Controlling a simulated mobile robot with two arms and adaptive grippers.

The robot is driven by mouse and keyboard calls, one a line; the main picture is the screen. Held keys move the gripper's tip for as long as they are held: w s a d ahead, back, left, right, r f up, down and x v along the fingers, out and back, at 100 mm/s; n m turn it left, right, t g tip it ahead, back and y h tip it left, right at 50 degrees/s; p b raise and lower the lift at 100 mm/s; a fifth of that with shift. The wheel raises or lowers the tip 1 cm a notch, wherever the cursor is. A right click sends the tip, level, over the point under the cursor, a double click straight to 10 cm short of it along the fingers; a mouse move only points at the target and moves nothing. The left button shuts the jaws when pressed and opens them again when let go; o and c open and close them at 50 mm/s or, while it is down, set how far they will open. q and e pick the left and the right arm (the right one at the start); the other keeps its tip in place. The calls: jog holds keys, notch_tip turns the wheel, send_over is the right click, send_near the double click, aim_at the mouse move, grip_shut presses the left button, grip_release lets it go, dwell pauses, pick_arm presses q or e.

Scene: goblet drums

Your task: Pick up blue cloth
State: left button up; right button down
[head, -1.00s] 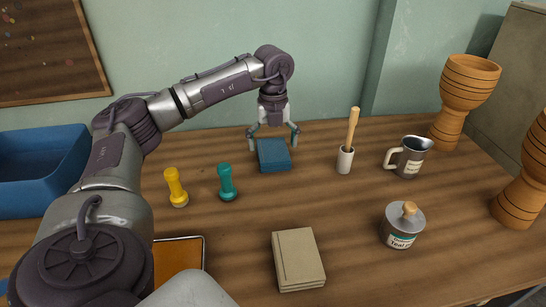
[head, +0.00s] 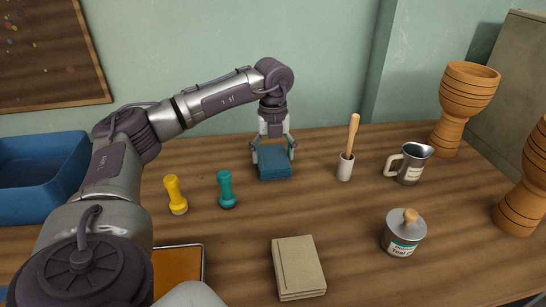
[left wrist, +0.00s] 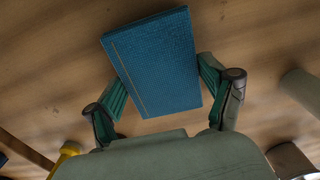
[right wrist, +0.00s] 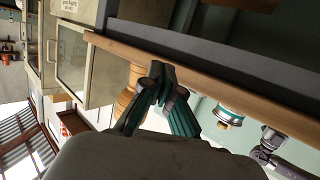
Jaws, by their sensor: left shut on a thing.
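The blue cloth (head: 274,163) is a folded, flat block near the back of the wooden table. It also shows in the left wrist view (left wrist: 155,62), with a thin light line along one side. My left gripper (head: 273,152) comes down over it from above. Its fingers (left wrist: 163,95) are shut on the cloth, one at each side. Whether the cloth touches the table is hard to tell. My right gripper (right wrist: 158,85) shows only in the right wrist view, away from the cloth; its fingertips are close together with nothing seen between them.
A teal stamp-like tool (head: 226,190) and a yellow one (head: 175,195) stand left of the cloth. A white cup with a wooden pestle (head: 345,168) and a metal jug (head: 411,163) stand right. A beige book (head: 299,268) and a lidded tin (head: 403,232) are in front. A blue bin (head: 40,180) is far left.

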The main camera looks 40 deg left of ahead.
aim_at(273, 159)
pick_arm(q)
jog(key=shift+r, duration=0.15)
pick_arm(e)
jog(key=shift+f, duration=0.1)
pick_arm(q)
jog(key=shift+r, duration=0.2)
jog(key=r, duration=0.1)
jog(key=r+p, duration=0.2)
jog(key=r, duration=0.1)
jog(key=shift+s+d+r, duration=0.1)
jog(key=shift+s+d, duration=0.2)
jog(key=shift+d, duration=0.05)
jog(key=s+d+r+p, duration=0.1)
jog(key=s+d+r, duration=0.5)
jog(key=s+d, duration=0.1)
jog(key=shift+s+d+p, duration=0.25)
jog(key=shift+s+p, duration=0.05)
jog(key=shift+p, duration=0.1)
pick_arm(e)
jog(key=s+d+f+g+h, duration=0.2)
jog(key=s+d+f+g, duration=0.3)
jog(key=s+f+g, duration=0.5)
jog(key=s, duration=0.3)
jog(key=shift+s+f+m+h, duration=0.15)
jog(key=shift+m+h, duration=0.15)
jog(key=shift+h, duration=0.1)
